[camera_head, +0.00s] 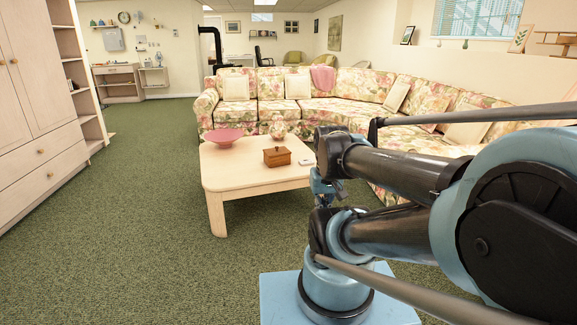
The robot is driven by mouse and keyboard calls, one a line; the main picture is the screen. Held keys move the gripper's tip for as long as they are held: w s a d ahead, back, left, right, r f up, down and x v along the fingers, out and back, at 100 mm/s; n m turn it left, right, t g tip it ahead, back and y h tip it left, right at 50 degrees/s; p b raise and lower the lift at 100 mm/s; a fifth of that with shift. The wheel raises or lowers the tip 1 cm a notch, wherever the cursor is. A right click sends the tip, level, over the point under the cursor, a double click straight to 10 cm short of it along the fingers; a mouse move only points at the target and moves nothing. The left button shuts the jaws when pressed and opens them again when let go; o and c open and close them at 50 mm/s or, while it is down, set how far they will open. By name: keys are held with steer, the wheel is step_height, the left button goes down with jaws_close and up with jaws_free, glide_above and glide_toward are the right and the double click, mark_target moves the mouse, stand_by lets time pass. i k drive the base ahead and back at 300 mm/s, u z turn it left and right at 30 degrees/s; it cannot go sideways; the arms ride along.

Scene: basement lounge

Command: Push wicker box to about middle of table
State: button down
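A small brown lidded box (277,157), apparently the wicker box, sits on the pale wooden coffee table (235,180), right of the tabletop's middle and set back from its front edge. My arm comes in from the right. The blue and dark end of my arm, where my gripper (324,196) seems to be, hangs at the table's right side. It is apart from the box in the picture, to its right. The fingers are small and partly hidden by my own arm links, so their opening is not clear.
A pink bowl (223,137) stands at the table's back left, and a round glass-like vessel (278,129) behind the box. A small pale flat item (306,162) lies right of the box. The floral sofa (345,103) wraps behind and right. Green carpet is free at front left.

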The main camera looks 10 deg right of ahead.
mark_target(279, 160)
steer(key=u, duration=0.05)
steer(key=i, duration=1)
steer(key=z, duration=0.05)
